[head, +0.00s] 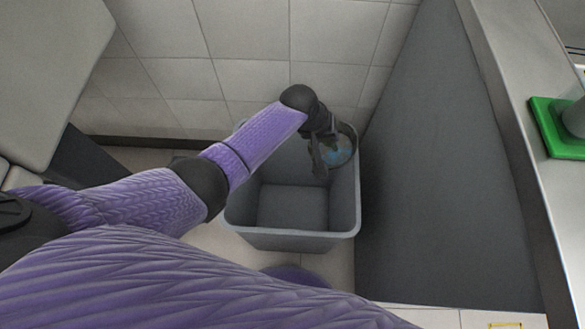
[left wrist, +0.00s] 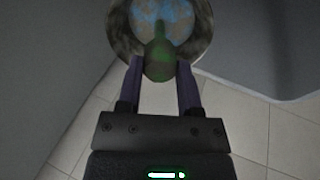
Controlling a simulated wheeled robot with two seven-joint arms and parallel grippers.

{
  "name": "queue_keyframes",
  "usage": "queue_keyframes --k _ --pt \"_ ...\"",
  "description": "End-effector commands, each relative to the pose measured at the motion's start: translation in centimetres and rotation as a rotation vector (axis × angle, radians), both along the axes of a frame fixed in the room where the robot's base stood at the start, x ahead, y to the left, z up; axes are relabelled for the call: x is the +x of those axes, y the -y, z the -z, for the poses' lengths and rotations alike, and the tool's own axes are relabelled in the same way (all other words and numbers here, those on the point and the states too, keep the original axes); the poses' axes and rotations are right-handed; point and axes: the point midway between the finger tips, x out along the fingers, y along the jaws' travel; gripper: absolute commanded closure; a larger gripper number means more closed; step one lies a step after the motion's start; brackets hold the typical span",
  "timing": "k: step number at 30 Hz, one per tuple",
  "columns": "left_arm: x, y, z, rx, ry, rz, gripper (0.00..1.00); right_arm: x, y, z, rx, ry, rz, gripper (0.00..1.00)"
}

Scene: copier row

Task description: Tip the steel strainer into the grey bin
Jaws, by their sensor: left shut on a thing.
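The grey bin (head: 348,220) stands on the tiled floor in the middle of the head view; the visible part of its floor looks empty. My left gripper (head: 324,155) is over the bin's far right part, shut on the strainer. The steel strainer (head: 352,145) is partly hidden behind the gripper, close to the bin's right rim. In the left wrist view the strainer (left wrist: 122,38) shows its round rim with patchy blue stuff inside, and a green handle runs between the fingers (left wrist: 160,82). I cannot tell its exact tilt. My right gripper is out of view.
A dark grey panel (head: 430,190) rises just right of the bin. A counter (head: 500,120) on the right holds a green item (head: 547,128). A tiled wall (head: 250,45) is behind the bin. Pale floor shows around the bin's front.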

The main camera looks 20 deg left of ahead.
Motion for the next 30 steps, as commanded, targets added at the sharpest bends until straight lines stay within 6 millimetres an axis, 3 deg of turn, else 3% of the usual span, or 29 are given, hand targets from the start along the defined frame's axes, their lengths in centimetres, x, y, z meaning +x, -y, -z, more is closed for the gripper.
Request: queue_keyframes --k 30 --pt "-1.8 -1.8 -0.3 -0.094 0.1 0.0 1.0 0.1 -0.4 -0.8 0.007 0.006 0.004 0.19"
